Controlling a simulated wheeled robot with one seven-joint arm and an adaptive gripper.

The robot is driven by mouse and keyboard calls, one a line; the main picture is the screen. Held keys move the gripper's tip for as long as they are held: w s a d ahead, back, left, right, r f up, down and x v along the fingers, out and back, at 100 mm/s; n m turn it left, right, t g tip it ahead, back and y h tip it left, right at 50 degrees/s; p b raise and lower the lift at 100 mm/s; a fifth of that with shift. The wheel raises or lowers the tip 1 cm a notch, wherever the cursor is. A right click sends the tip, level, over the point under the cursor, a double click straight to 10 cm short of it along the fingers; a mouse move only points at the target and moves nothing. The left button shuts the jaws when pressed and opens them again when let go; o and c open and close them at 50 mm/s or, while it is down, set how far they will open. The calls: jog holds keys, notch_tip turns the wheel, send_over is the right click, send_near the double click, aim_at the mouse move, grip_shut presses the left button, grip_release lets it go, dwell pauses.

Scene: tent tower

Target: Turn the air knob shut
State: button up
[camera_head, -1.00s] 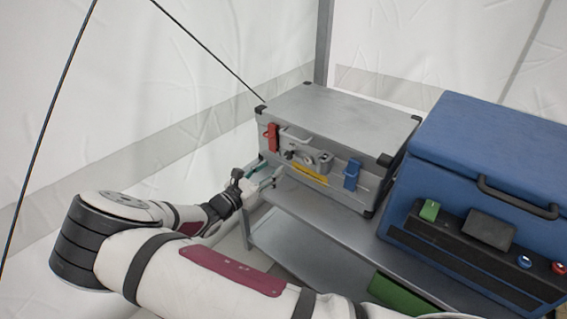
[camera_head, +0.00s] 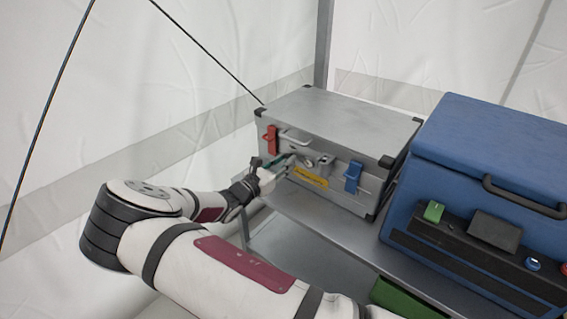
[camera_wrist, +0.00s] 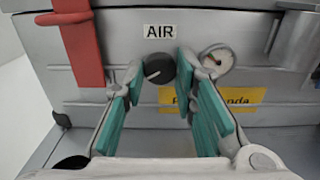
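The air knob (camera_wrist: 159,69) is a round black knob with a light pointer line, under a white "AIR" label (camera_wrist: 159,31) on the front of the grey metal case (camera_head: 345,120). In the wrist view my gripper (camera_wrist: 158,75) is open, with its teal-padded fingers on either side of the knob. The right finger looks very close to the knob; I cannot tell whether it touches. In the head view my gripper (camera_head: 283,163) is at the case front and hides the knob.
A red latch (camera_head: 271,139) is left of the knob and a blue latch (camera_head: 352,177) is to the right. A blue box (camera_head: 470,150) stands to the right on the grey shelf.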

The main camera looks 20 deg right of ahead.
jog(key=shift+m, duration=0.3)
grip_shut()
jog(key=m+p, duration=0.8)
jog(key=m, duration=1.5)
jog(key=shift+m, duration=0.3)
jog(key=o, duration=1.1)
grip_release()
jog(key=shift+c, duration=0.2)
jog(key=shift+r, duration=0.1)
jog(key=shift+a, duration=0.15)
